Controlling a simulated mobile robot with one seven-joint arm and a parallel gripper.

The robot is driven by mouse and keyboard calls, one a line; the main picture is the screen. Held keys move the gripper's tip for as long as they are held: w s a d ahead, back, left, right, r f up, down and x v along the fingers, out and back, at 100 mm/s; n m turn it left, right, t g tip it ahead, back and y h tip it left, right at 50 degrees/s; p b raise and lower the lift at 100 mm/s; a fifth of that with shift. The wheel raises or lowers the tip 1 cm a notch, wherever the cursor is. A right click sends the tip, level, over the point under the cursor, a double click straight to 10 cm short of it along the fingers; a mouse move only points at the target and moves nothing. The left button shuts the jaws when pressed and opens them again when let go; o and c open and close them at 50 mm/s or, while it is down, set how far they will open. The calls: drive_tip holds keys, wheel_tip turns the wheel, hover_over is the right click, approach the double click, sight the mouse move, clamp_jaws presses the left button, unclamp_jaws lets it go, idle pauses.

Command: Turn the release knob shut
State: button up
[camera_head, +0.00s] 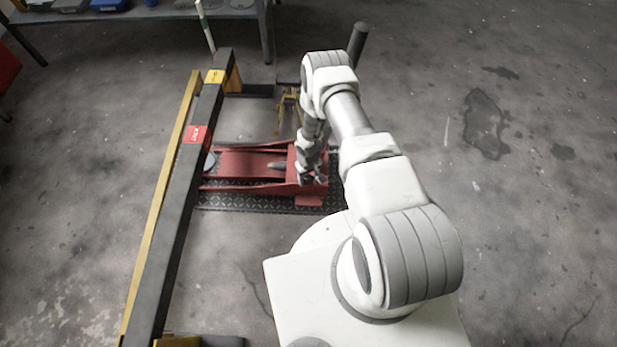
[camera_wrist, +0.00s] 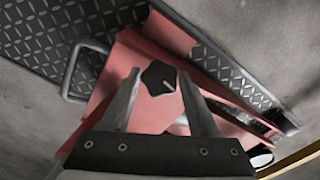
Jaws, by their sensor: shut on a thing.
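The release knob (camera_wrist: 156,80) is black and lobed, with a pale line on its face. It sits on the red floor jack (camera_wrist: 128,60), which also shows in the head view (camera_head: 245,160). My gripper (camera_wrist: 160,76) is shut on the knob, with one finger on its left side and one on its right. In the head view my gripper (camera_head: 312,179) is low over the right end of the jack and hides the knob. I cannot tell how far the knob is turned.
The jack rests on a dark diamond-plate base (camera_head: 228,201) with a grey loop handle (camera_wrist: 76,72) at its edge. A long black and yellow beam (camera_head: 178,205) lies to the left. A shelf bench (camera_head: 140,14) stands at the back. The floor to the right is clear.

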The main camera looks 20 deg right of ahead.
drive_tip(key=c, duration=0.4)
drive_tip(key=shift+o, duration=0.2)
drive_tip(key=m+y, duration=0.2)
drive_tip(key=shift+d+m, duration=0.15)
drive_tip(key=shift+m, duration=0.25)
drive_tip(key=shift+m+y, duration=0.8)
drive_tip(key=shift+m, duration=0.2)
drive_tip(key=o, duration=1.3)
drive_tip(key=shift+o, duration=0.2)
